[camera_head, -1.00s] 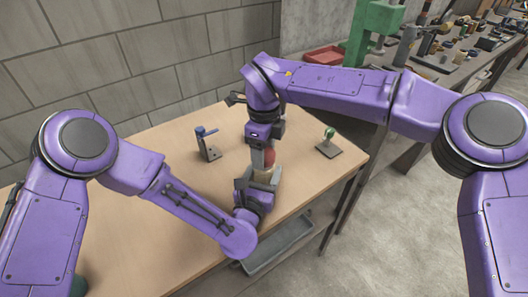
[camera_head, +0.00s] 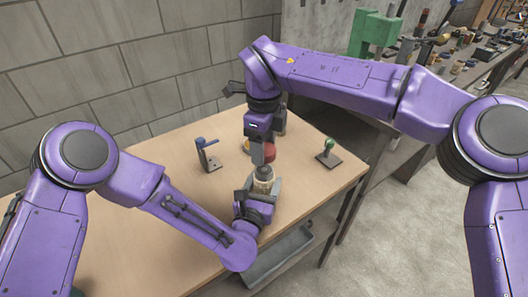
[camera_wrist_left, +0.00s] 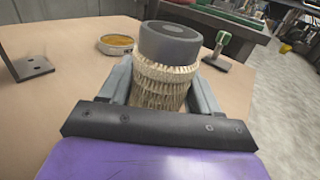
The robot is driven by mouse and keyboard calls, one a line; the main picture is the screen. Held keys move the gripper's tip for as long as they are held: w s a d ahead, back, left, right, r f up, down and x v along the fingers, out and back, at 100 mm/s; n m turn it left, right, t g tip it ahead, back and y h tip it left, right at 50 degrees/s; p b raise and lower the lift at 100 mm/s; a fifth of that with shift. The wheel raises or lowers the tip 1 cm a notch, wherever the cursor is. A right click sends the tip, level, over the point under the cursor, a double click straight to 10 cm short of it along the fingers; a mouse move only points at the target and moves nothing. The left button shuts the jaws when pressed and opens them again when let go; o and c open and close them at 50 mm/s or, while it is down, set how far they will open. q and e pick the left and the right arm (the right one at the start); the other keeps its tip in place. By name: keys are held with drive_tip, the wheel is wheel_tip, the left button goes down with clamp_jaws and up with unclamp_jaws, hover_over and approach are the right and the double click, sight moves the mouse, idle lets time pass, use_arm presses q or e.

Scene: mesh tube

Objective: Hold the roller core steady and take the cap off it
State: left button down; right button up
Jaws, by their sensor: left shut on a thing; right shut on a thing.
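The roller core (camera_head: 263,180) stands upright in my left gripper (camera_head: 257,190), whose fingers are shut on its side. In the left wrist view the core (camera_wrist_left: 165,90) has a pale woven mesh body and a plain dark grey upper end, with a finger on each side. No cap shows on the core's grey end in the left wrist view. The right fingers partly hide the cap, and any small gap between cap and core is hard to judge.
A blue-topped metal bracket (camera_head: 208,156) stands left on the wooden table (camera_head: 150,155). A green-knobbed stand (camera_head: 328,155) is at the right. A round dish with a yellow top (camera_wrist_left: 116,44) lies behind the core. A grey bin (camera_head: 280,258) sits below the table edge.

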use_arm(q)
drive_tip(key=shift+c, duration=0.8)
unclamp_jaws()
